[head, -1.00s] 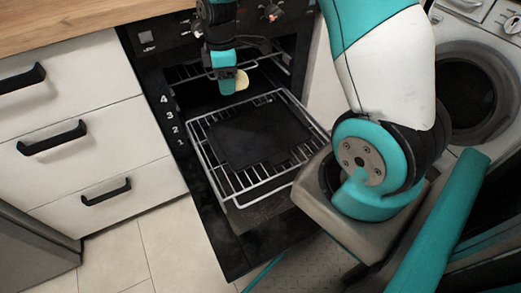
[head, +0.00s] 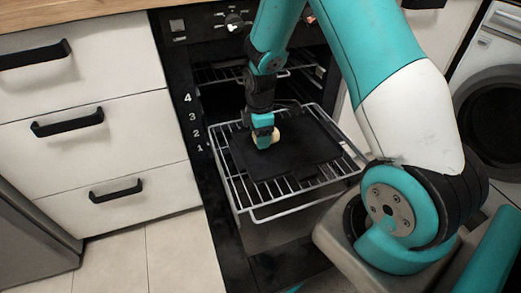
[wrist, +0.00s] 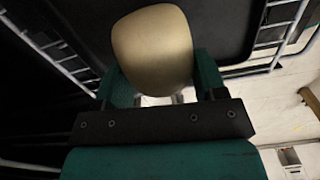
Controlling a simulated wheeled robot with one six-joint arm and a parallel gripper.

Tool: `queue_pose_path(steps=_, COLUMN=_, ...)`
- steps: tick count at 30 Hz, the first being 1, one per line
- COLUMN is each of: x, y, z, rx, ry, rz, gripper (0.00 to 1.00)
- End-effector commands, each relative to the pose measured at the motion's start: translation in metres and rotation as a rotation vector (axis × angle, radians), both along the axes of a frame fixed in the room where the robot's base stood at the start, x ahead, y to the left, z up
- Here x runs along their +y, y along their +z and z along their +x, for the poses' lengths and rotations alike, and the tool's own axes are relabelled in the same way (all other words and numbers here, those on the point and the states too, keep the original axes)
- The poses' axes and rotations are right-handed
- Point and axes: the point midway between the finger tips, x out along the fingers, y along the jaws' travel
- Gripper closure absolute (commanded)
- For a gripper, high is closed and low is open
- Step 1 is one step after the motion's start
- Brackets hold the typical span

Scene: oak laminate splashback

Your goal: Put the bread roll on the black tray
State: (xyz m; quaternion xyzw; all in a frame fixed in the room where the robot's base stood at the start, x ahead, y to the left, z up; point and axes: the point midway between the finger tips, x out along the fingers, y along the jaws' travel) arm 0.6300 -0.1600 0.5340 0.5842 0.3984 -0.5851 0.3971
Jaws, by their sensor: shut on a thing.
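The bread roll (head: 272,138) is pale tan and rounded. My gripper (head: 264,136) is shut on it, low over the black tray (head: 300,150). In the wrist view the roll (wrist: 153,45) sits between the two teal fingers, with the dark tray (wrist: 222,30) behind it. The tray lies on a pulled-out wire rack of the oven. I cannot tell whether the roll touches the tray; the gripper hides part of it.
The wire rack (head: 253,213) sticks out of the open oven, with another rack (head: 215,75) higher inside. White drawers (head: 100,130) with black handles stand at the left. A washing machine (head: 500,95) stands at the right. The tray's right part is bare.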

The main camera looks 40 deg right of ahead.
Motion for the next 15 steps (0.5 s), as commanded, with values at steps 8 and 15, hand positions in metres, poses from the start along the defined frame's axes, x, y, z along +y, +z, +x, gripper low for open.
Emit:
queue_pose_path(steps=8, x=0.000, y=-0.030, z=-0.001, rx=0.002, ry=0.000, rz=0.000, gripper=0.59)
queue_pose_path(steps=15, x=0.000, y=-0.048, z=0.000, rx=-0.001, ry=0.000, rz=0.000, gripper=0.59)
